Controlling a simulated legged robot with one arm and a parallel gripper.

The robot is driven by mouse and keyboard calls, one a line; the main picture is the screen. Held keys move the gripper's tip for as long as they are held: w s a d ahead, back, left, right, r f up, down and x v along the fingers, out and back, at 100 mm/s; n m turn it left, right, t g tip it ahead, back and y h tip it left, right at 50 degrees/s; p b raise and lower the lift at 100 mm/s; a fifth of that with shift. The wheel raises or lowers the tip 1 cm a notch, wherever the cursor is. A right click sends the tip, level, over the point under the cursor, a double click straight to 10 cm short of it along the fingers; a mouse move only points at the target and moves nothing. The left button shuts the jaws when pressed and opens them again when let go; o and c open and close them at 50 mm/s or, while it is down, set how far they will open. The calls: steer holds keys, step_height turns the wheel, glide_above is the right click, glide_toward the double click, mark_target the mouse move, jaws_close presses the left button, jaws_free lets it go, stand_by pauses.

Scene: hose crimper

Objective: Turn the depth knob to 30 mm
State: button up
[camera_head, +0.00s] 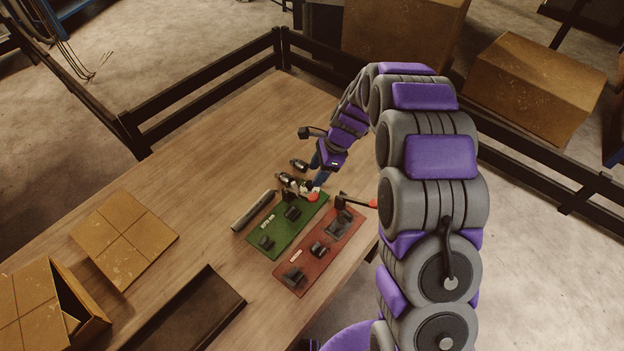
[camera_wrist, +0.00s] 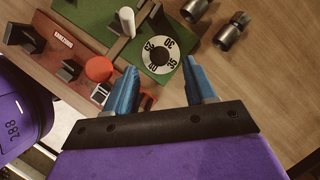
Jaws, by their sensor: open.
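My gripper (camera_wrist: 160,66) has blue fingers, open and empty, with the dial just beyond and between the fingertips; contact is not clear. In the head view my gripper (camera_head: 317,170) is over the far end of the green plate (camera_head: 285,229), where the dial is hard to make out.
A red plate (camera_head: 320,250) with dark blocks lies beside the green one. A red ball handle (camera_wrist: 98,68) is near the left finger. A white lever (camera_wrist: 127,21) stands beside the dial. Two dark cylindrical fittings (camera_wrist: 230,32) lie nearby. A grey hose (camera_head: 254,210) lies left of the green plate.

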mark_target(310, 189)
steer(key=shift+x, duration=2.1)
jaws_close()
